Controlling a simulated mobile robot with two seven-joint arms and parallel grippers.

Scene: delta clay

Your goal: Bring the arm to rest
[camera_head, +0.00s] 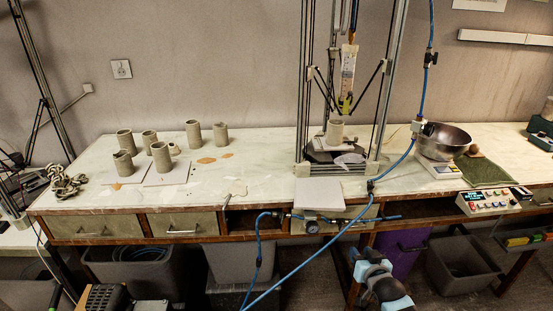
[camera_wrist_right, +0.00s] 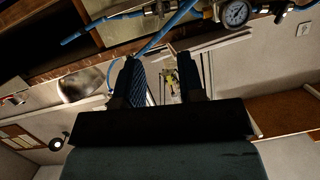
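My right gripper (camera_head: 369,258) is low in front of the workbench (camera_head: 260,185), below its front edge. In the right wrist view my right gripper (camera_wrist_right: 163,68) has its two dark fingers apart, with a clear gap and nothing held between them. My left gripper is in neither view. The picture from the right wrist is turned over, with the bench front along its top.
A blue hose (camera_head: 318,251) runs past my right gripper, and a pressure gauge (camera_head: 312,227) hangs on the bench front. A purple bin (camera_head: 403,250) and a grey bin (camera_head: 462,268) stand below. Clay cups (camera_head: 194,134), a printer frame (camera_head: 304,90) and a metal bowl (camera_head: 446,140) are on top.

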